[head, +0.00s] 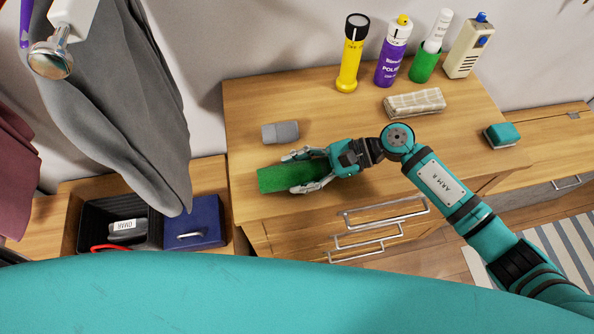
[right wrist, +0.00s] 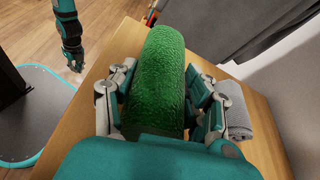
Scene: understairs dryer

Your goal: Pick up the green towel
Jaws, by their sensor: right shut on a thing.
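The green towel (head: 285,178) is a rolled green cloth on the left part of the wooden dresser top in the head view. My right gripper (head: 306,172) is shut on it, with one finger along each long side. In the right wrist view the green towel (right wrist: 160,85) stretches away between the two fingers of the right gripper (right wrist: 160,100). I cannot tell whether it touches the dresser top. My left gripper (right wrist: 76,62) shows small at the top left of the right wrist view, away from the towel; its fingers are too small to read.
A grey rolled cloth (head: 281,132) lies just behind the towel. A grey cloth (head: 120,95) hangs at left above a blue box (head: 197,217).

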